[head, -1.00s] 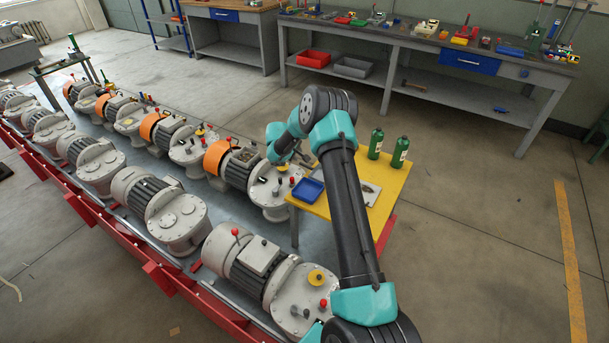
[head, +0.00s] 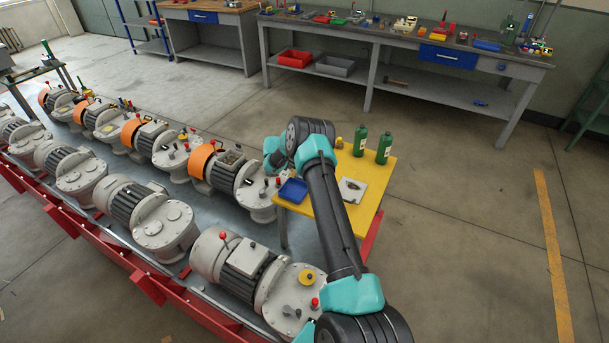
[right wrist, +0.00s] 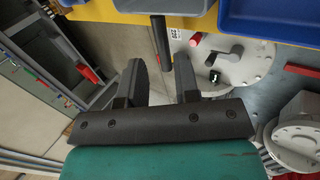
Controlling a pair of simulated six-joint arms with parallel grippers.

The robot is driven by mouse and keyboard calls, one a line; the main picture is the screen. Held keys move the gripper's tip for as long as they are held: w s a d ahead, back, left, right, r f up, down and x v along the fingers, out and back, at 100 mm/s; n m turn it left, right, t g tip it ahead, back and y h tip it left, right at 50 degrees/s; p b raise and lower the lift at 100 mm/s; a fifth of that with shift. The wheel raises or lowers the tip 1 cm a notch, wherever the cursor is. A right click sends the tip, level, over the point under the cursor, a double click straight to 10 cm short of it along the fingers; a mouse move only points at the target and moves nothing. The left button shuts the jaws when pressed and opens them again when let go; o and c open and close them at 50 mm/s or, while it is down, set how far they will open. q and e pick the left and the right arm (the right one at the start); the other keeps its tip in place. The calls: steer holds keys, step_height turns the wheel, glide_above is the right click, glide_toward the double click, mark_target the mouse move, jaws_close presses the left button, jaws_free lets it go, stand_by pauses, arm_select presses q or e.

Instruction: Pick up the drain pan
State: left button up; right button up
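A shallow blue tray, which looks like the drain pan (head: 292,190), lies at the left edge of a small yellow table (head: 375,172) in the head view. In the right wrist view a blue tray (right wrist: 268,22) shows at the upper right, cut off by the frame. My right gripper (right wrist: 158,68) is open with nothing between its fingers, apart from the tray. In the head view my right arm reaches over the table, and its fingers are hard to make out. My left gripper is not in view.
Two green bottles (head: 372,146) stand at the table's back. A pale plate with a dark item (head: 353,189) lies right of my arm. Grey motors (head: 160,222) line a long bed on the left. A workbench (head: 420,50) stands behind. The floor at right is clear.

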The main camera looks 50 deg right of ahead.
mark_target(293, 166)
steer(key=shift+d+f, duration=0.35)
steer(key=shift+f, duration=0.1)
steer(key=shift+f, duration=0.1)
steer(key=shift+x, duration=2.5)
steer(key=shift+s+a, duration=0.1)
jaws_close()
